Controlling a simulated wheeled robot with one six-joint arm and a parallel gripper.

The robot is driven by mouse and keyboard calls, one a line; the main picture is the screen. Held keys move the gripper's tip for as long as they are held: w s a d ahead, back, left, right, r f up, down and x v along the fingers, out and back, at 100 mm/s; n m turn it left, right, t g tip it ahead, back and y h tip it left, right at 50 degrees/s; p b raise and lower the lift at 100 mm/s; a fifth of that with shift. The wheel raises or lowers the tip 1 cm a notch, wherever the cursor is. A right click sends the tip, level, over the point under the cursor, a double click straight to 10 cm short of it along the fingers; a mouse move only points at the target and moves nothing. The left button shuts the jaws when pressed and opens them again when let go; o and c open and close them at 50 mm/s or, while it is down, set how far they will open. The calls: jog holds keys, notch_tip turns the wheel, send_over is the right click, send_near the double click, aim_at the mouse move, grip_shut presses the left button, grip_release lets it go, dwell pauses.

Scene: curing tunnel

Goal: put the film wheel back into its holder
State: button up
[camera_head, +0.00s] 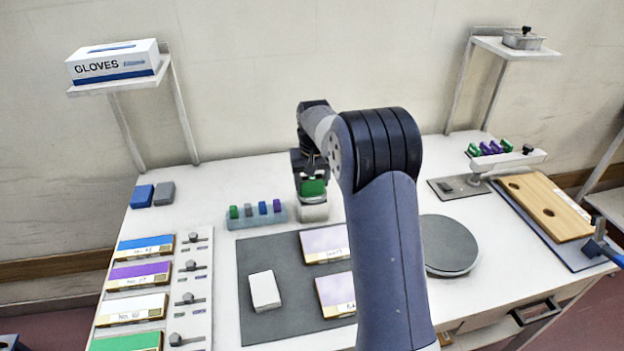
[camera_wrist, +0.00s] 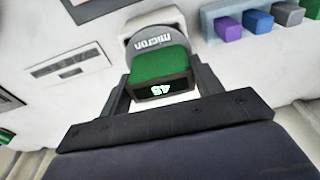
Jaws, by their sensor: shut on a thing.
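The film wheel shows in the wrist view as a green block (camera_wrist: 162,70) labelled 45 with a grey rounded part marked "micron" (camera_wrist: 152,42). My gripper (camera_wrist: 158,76) is shut on the green block, one finger on each side. Just beyond the grey part is a white block (camera_wrist: 135,22), which looks like the holder. In the head view the green block (camera_head: 313,187) is directly above the white holder (camera_head: 314,212), below my gripper (camera_head: 312,176). I cannot tell whether the wheel is seated in the holder or just above it.
A pale blue rack (camera_head: 257,216) with several coloured blocks stands close left of the holder. A dark mat (camera_head: 258,327) with cards and a white block lies in front. A grey round plate (camera_head: 450,245) is to the right, beyond my arm.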

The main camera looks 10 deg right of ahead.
jog(key=o, duration=1.5)
jog(key=shift+o, duration=0.2)
jog(key=shift+r, duration=0.1)
jog(key=shift+r+p, duration=3)
jog(key=shift+r, duration=0.45)
jog(key=shift+f, duration=0.15)
notch_tip(320, 180, down, 7)
jog(key=b, duration=0.6)
jog(key=shift+r, duration=0.2)
